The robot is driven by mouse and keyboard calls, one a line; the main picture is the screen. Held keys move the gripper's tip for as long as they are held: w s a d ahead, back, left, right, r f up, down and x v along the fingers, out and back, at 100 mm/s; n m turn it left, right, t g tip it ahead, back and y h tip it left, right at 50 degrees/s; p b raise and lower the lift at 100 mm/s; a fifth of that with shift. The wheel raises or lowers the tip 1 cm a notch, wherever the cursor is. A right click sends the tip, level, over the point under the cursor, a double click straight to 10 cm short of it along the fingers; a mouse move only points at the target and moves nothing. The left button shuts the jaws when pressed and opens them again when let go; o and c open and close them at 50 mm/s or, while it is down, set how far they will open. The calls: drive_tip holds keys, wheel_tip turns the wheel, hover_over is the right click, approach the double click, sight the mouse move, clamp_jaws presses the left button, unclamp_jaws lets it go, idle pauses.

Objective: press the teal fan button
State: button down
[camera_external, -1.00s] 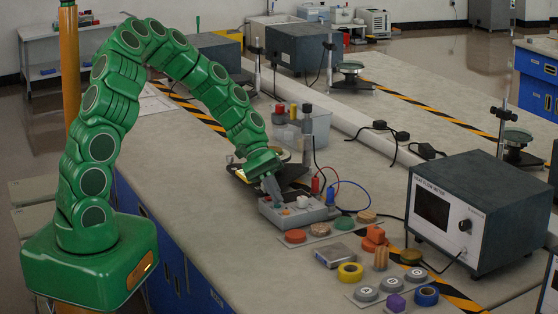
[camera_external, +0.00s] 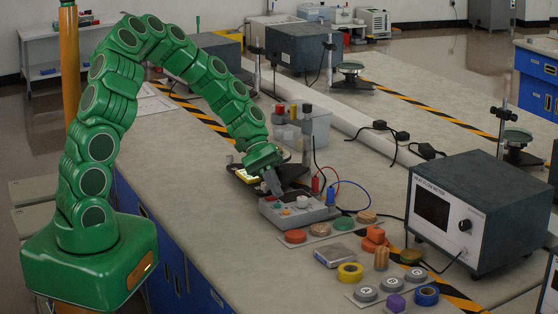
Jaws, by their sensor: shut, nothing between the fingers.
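A grey control box (camera_external: 314,214) sits on the bench in front of my arm. My gripper (camera_external: 277,193) is shut and empty, pointing down at the rear left of the box's top. I cannot tell whether the fingertips touch it. They and the arm's end hide part of the box's back. A separate teal-green disc (camera_external: 344,223) lies on a strip to the right of the box.
Red and blue plugs with cables rise at the box's right rear. Orange, tan and wooden discs share the strip (camera_external: 329,232). A yellow tape roll (camera_external: 350,272) and several small pieces lie in front. A metered instrument (camera_external: 480,210) stands at right; a clear bin (camera_external: 318,127) stands behind.

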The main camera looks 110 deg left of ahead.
sight(275, 205)
drive_tip(key=shift+r, duration=2.65)
drive_tip(key=c, duration=1.8)
unclamp_jaws()
